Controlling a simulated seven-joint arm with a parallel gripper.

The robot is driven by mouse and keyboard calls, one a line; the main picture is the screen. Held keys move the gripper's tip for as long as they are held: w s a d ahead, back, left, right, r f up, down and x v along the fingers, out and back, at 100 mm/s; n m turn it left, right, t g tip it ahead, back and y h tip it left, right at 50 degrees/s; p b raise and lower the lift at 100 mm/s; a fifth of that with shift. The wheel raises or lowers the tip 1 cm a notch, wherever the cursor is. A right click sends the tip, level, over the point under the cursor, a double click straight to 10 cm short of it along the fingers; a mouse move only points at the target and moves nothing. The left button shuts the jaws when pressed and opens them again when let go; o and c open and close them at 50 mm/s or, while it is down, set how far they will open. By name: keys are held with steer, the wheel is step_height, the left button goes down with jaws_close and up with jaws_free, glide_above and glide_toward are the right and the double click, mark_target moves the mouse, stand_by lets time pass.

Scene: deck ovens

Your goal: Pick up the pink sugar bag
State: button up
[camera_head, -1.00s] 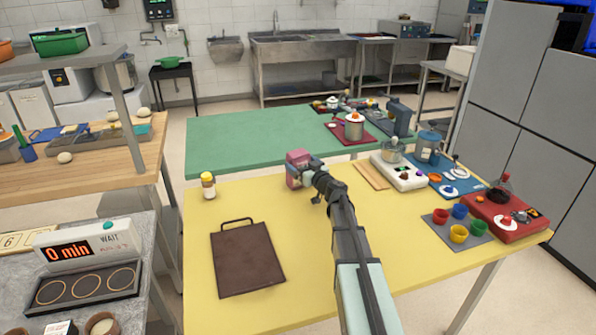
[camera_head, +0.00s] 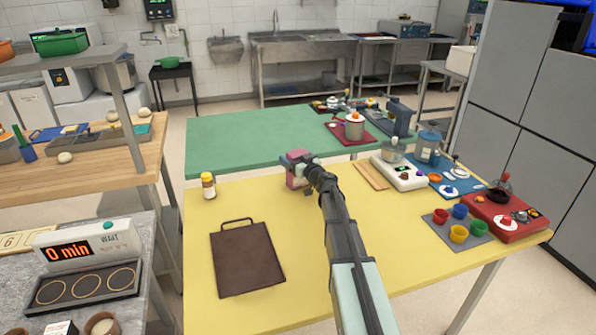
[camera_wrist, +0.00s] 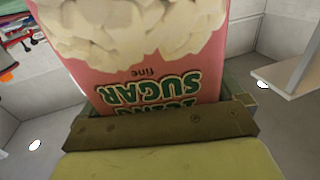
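The pink sugar bag (camera_head: 294,181) is on the far half of the yellow table in the head view, partly hidden by my gripper (camera_head: 312,180). In the wrist view the sugar bag (camera_wrist: 145,72) fills the upper middle. It is pink with white lumps printed on it and the words "ICING SUGAR fine" upside down. My gripper (camera_wrist: 160,122) shows as a dark, brownish bar across the end of the bag, with side parts left and right. The bag reaches in behind this bar. I cannot tell whether the fingers press on it, or whether its base touches the table.
A white scale (camera_head: 399,172), coloured cups (camera_head: 459,222) and a red device (camera_head: 505,217) stand at right. A green table (camera_head: 240,140) lies beyond.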

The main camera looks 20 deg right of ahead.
steer(key=c, duration=1)
steer(key=shift+c, duration=0.6)
steer(key=shift+r, duration=0.1)
